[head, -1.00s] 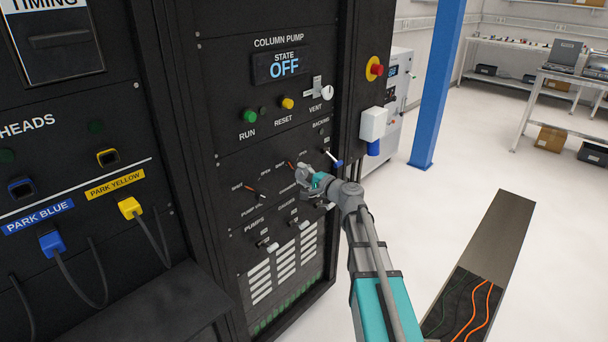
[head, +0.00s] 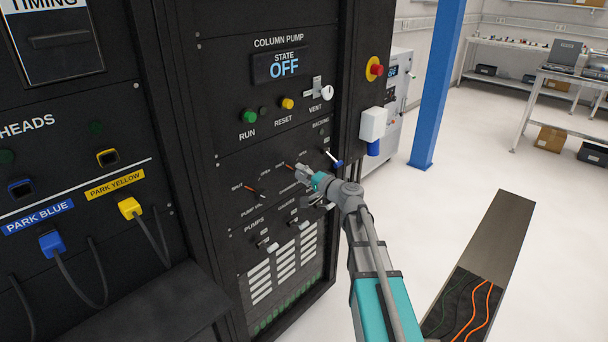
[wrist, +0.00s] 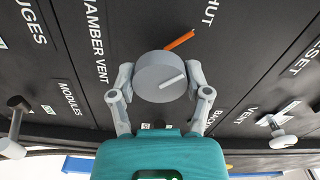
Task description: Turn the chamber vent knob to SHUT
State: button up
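My gripper (wrist: 160,72) has one finger on each side of the knob. It looks open, with narrow gaps at the fingertips; contact is hard to judge.
A similar orange-pointer control (head: 253,191) is lower left. A backing lever with a blue tip (head: 337,162) stands close to the right of my gripper. The vent handle (head: 326,92) and run button (head: 249,116) are above. Pump and gauge switches (head: 270,245) are below.

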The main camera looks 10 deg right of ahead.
jog(key=o, duration=0.4)
jog(key=shift+s, duration=0.1)
jog(key=v, duration=1.2)
dwell(0.5)
